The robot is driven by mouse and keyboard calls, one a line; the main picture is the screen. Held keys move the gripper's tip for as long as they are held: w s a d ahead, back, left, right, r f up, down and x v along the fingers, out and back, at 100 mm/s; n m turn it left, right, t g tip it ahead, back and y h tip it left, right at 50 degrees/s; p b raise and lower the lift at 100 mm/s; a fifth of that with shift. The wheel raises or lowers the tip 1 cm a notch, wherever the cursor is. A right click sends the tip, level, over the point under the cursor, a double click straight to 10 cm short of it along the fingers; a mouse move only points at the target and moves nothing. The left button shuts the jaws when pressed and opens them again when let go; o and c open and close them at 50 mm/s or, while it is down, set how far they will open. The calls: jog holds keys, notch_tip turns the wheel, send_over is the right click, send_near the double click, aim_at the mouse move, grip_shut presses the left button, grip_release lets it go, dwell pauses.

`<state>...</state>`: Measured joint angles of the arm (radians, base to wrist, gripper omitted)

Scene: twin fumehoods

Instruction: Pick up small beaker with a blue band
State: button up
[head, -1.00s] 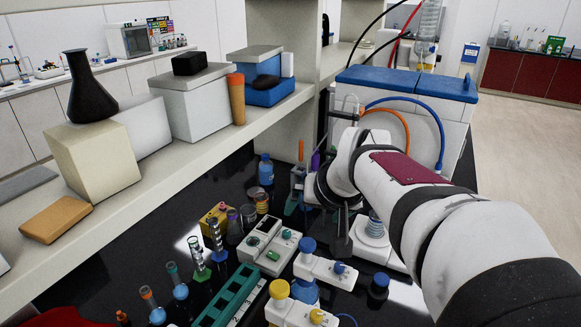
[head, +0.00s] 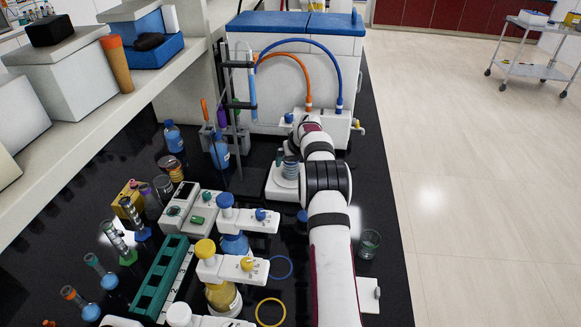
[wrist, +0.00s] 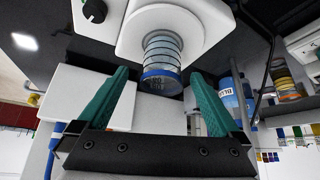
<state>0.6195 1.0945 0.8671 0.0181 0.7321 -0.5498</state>
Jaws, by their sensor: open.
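A small clear beaker with a blue band (wrist: 162,62) stands on a white stirrer-like device (wrist: 215,25), upside down in the wrist view. It lies between the green fingers of my gripper (wrist: 159,74), which are spread apart, with a visible gap on each side. The fingers do not appear to grip it. In the head view the beaker (head: 291,167) shows on the white device (head: 281,190) at the end of my arm, partly hidden by it. My gripper is mostly hidden there.
A blue bottle (head: 219,151) and a rack (head: 207,138) stand left of the device. White instruments (head: 248,217) and a green tube rack (head: 160,275) stand nearer. Another glass beaker (head: 369,244) stands right of my arm. A blue-lidded box (head: 300,75) stands behind.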

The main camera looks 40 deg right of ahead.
jog(key=w+f, duration=0.1)
jog(key=w+d+f, duration=0.1)
jog(key=shift+w+f, duration=0.55)
jog(key=shift+f, duration=0.35)
grip_shut()
jog(key=shift+d, duration=0.1)
jog(key=shift+r, duration=0.1)
